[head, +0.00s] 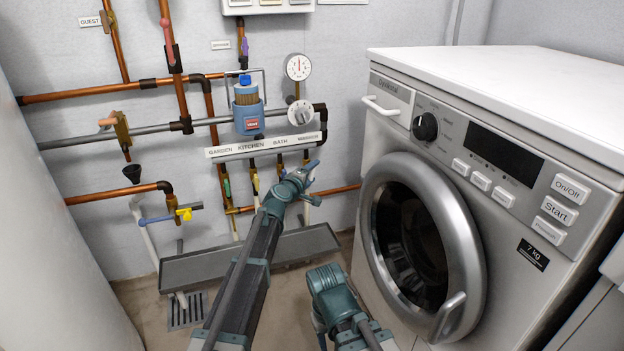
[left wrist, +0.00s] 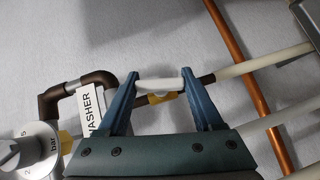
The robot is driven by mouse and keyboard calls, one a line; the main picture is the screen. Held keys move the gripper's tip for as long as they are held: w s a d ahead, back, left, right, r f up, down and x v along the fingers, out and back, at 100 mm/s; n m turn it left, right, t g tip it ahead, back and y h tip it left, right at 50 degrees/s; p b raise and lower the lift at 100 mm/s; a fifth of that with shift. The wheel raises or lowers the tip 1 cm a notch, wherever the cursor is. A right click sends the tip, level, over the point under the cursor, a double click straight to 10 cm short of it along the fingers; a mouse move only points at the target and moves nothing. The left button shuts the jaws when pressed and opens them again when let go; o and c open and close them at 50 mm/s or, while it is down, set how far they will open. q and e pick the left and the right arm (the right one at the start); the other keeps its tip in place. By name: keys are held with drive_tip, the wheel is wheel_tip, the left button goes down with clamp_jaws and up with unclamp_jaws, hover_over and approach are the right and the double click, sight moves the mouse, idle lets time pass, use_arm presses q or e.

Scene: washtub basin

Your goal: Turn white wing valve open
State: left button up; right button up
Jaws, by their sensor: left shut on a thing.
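The white wing valve (left wrist: 160,85) shows in the left wrist view as a short white handle by the WASHER label (left wrist: 90,107). My left gripper (left wrist: 158,88) is shut on it, with one blue finger at each end of the handle. In the head view my left gripper (head: 312,168) reaches up to the right end of the labelled manifold (head: 265,147), and there the valve is hidden behind it. Of my right arm, only teal and dark parts show at the bottom of the head view, and its fingers are not seen.
The washing machine (head: 530,110) stands close on the right. A grey trough (head: 180,272) runs along the wall below the pipes. A pressure gauge (head: 298,67) and a blue filter unit (head: 248,117) sit above the manifold. A copper pipe (left wrist: 245,70) passes close by the gripper's right finger.

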use_arm(q)
drive_tip(key=shift+f+n+t+h+b, duration=0.2)
drive_tip(key=shift+n+t+h+b, duration=0.25)
drive_tip(key=shift+b, duration=0.4)
drive_tip(key=shift+r+n, duration=0.2)
drive_tip(key=shift+n, duration=0.05)
drive_tip(key=o, duration=1.4)
drive_tip(key=shift+c, duration=0.2)
drive_tip(key=shift+s, duration=0.1)
drive_tip(key=f+v, duration=0.1)
drive_tip(key=v, duration=1.2)
drive_tip(key=shift+s+r, duration=0.3)
drive_tip(key=shift+r, duration=0.05)
drive_tip(key=shift+a, duration=0.1)
